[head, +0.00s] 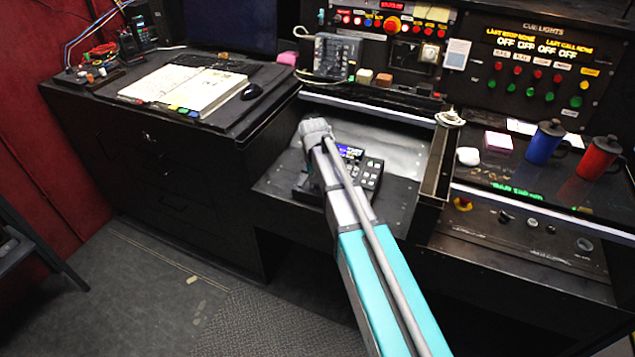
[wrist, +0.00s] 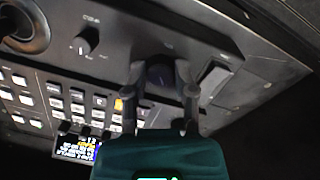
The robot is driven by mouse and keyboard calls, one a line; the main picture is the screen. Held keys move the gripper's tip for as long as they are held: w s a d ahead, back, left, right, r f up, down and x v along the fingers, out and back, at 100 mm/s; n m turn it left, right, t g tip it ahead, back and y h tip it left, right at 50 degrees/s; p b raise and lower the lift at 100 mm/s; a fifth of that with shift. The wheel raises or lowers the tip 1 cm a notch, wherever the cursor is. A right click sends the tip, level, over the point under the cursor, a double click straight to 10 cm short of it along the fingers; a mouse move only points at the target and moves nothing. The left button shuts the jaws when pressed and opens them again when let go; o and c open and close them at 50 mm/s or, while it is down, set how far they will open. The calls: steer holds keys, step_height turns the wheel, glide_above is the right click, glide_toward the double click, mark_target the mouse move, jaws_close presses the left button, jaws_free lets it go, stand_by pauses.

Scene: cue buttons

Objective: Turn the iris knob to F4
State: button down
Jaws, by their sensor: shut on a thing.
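In the wrist view, my gripper (wrist: 160,80) has one finger on each side of a dark round knob (wrist: 159,68) and is shut on it. The knob sits on a dark control panel (wrist: 120,55); its label is too blurred to read, so I cannot tell its setting. A second knob (wrist: 84,44) with a pale pointer mark is to the left, beside a blurred label. In the head view, my arm covers much of the control panel (head: 369,176), and my fingers and the held knob are hidden.
The wrist view shows rows of pale buttons (wrist: 77,107) and a small lit screen (wrist: 76,147). In the head view, a cue-light board (head: 545,65), a blue mug (head: 545,142) and a red mug (head: 598,158) are on the right. An open book (head: 190,88) lies left.

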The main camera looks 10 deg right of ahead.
stand_by(0.3)
steer(key=shift+c, duration=2.2)
jaws_free()
steer(key=shift+m, duration=0.4)
steer(key=m, duration=0.5)
steer(key=shift+m+y, duration=0.4)
steer(key=shift+r, duration=0.15)
step_height(320, 180, up, 14)
steer(key=p, duration=1.4)
steer(key=s+d+n+p, duration=0.1)
steer(key=s+d+n, duration=0.2)
steer(key=s, duration=0.7)
steer(key=s+d+r+n, duration=0.1)
steer(key=s+d+n, duration=0.3)
steer(key=s, duration=0.6)
steer(key=shift+s+d+r+p, duration=0.25)
steer(key=shift+d+p, duration=0.1)
steer(key=shift+d, duration=0.7)
